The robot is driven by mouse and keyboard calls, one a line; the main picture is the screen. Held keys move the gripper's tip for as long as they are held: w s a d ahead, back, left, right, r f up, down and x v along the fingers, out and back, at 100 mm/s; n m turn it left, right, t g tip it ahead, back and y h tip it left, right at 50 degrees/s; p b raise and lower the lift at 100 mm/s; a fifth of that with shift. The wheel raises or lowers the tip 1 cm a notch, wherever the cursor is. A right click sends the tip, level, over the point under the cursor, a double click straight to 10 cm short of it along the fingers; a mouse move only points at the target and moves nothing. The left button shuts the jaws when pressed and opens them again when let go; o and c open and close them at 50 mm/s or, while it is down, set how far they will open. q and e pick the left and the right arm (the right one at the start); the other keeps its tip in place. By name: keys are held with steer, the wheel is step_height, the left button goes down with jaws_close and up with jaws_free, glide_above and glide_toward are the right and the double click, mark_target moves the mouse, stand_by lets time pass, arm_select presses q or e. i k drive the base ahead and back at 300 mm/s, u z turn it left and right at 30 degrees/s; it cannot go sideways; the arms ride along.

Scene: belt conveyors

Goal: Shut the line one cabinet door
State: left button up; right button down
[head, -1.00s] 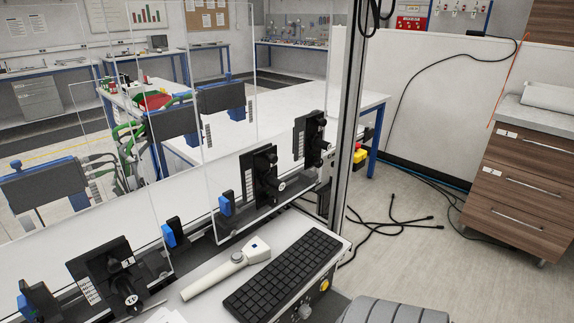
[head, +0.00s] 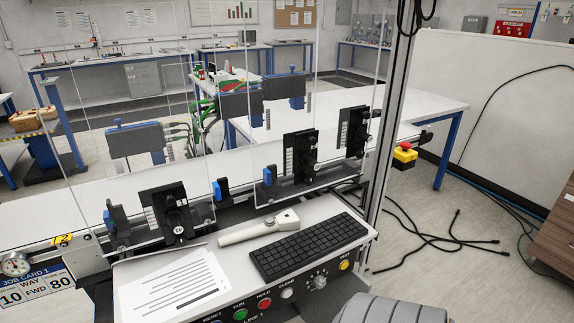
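Neither of my grippers is in view. A dark grey rounded shape at the bottom edge is too cropped to tell a gripper from.
On the console lie a keyboard (head: 309,247), a handheld scanner (head: 260,226) and a printed sheet (head: 174,287). Clear panels and black clamp-like devices stand behind it. Black cables (head: 440,236) lie on the floor at right. A wooden drawer unit (head: 556,230) is at the right edge.

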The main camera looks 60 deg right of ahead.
mark_target(322, 305)
steer(key=u, duration=1.95)
steer(key=k, duration=2.6)
steer(key=z, duration=2)
steer(key=i, duration=0.5)
steer(key=u, duration=1.35)
steer(key=k, duration=0.95)
steer(key=z, duration=0.5)
